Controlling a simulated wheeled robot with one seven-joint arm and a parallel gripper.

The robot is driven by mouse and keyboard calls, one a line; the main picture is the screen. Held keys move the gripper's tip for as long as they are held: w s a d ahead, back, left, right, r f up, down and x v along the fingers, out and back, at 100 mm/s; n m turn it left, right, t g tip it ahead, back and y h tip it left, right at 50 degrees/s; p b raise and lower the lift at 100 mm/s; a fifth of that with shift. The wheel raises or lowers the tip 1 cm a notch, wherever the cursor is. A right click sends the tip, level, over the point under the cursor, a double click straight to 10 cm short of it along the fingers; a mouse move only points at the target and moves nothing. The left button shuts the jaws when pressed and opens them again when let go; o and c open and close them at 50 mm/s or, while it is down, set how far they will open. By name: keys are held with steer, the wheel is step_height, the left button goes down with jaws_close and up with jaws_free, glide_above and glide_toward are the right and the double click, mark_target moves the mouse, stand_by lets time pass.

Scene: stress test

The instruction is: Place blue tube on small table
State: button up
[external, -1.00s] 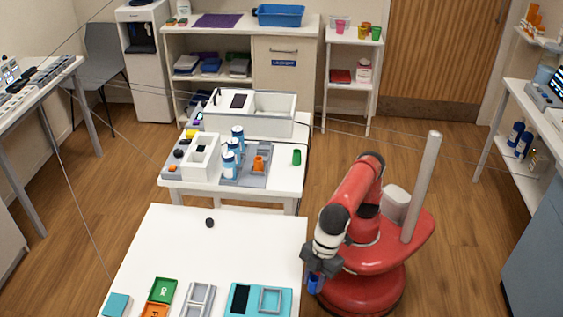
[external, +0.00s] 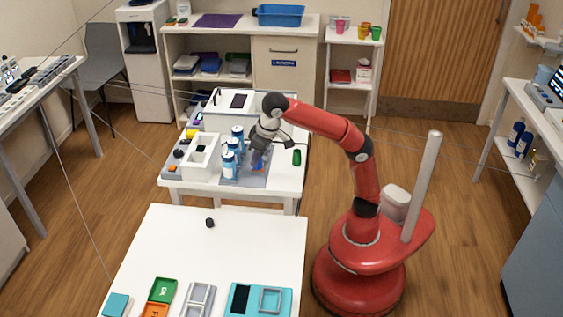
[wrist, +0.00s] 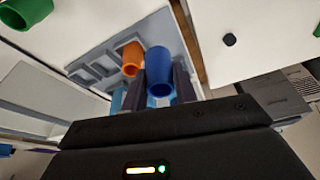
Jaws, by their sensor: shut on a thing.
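The blue tube (external: 257,161) is between the fingers of my gripper (external: 265,150), over the grey tray (external: 233,181) on the white middle table (external: 286,183). In the wrist view, the blue tube (wrist: 160,66) has its round open end facing the camera, with dark fingers on both sides. My gripper (wrist: 160,92) is shut on it. An orange cup (wrist: 132,57) stands in the tray beside the tube. I cannot tell whether the tube touches the tray. Which table is the small table is not clear; a front white table (external: 223,245) also stands nearby.
Several blue-and-white bottles (external: 230,160) stand left of my gripper, and a green cup (external: 297,157) stands to the right. A white bin (external: 285,108) is behind. The front table holds a small black object (external: 210,223) and trays along its near edge; its middle is mostly clear.

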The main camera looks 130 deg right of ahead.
steer(key=s+d+r+m+g, duration=0.15)
steer(key=s+d+m, duration=0.45)
steer(key=s+d, duration=0.65)
steer(key=shift+g, duration=0.25)
steer(key=x, duration=0.5)
steer(key=shift+w+a+f, duration=0.3)
steer(key=shift+a, duration=0.05)
steer(key=shift+f+b, duration=0.45)
steer(key=shift+f, duration=0.25)
steer(key=shift+f+b, duration=0.3)
steer(key=o, duration=1.1)
steer(key=shift+r, duration=0.1)
